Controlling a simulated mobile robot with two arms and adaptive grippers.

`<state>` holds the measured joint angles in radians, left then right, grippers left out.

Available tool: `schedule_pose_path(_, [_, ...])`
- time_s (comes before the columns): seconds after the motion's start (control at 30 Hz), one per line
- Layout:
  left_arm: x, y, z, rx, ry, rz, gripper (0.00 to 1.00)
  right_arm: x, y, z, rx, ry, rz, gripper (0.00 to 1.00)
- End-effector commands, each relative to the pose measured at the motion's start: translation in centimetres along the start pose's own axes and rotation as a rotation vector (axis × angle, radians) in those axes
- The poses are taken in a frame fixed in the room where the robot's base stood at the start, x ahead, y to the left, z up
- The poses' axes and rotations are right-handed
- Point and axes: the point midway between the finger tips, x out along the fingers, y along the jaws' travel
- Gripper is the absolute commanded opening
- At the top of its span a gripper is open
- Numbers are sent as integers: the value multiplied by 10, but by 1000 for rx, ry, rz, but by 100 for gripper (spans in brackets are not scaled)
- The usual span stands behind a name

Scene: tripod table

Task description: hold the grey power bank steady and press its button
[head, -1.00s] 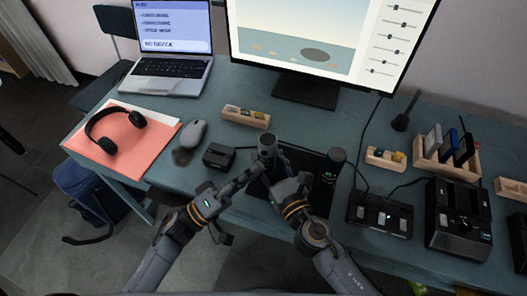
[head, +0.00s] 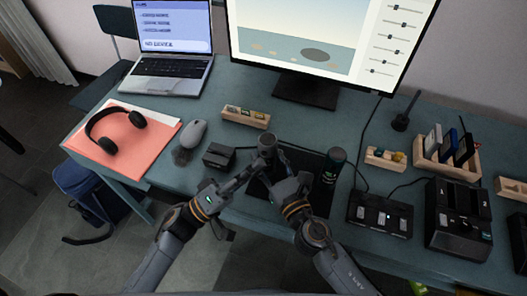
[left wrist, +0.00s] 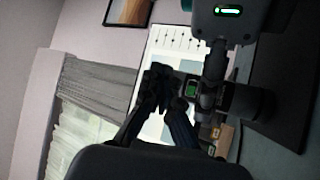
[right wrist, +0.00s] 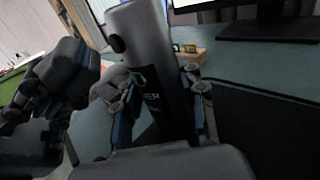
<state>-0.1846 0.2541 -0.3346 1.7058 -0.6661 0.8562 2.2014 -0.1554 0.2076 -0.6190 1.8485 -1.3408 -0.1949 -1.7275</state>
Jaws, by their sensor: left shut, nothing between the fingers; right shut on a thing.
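My left gripper (head: 248,173) is shut and empty, to the left of the power bank. Its fingertips are close to the cylinder's side, below the button; contact cannot be told. In the left wrist view its closed fingers (left wrist: 160,80) partly cover the scene.
A dark cylinder (head: 331,165) stands just right. A small black box (head: 218,155), a mouse (head: 193,133) and a wooden holder (head: 246,117) lie left and behind. Black docks (head: 380,214) are at right. The laptop (head: 173,45) reads "NO DEVICE".

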Motion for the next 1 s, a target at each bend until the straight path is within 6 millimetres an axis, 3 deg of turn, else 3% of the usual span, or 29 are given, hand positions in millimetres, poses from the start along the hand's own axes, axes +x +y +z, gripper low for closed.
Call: schedule_pose_path(1.0, [6,-4,-4,0,0,0,0,0,0,0,0,1,1,0])
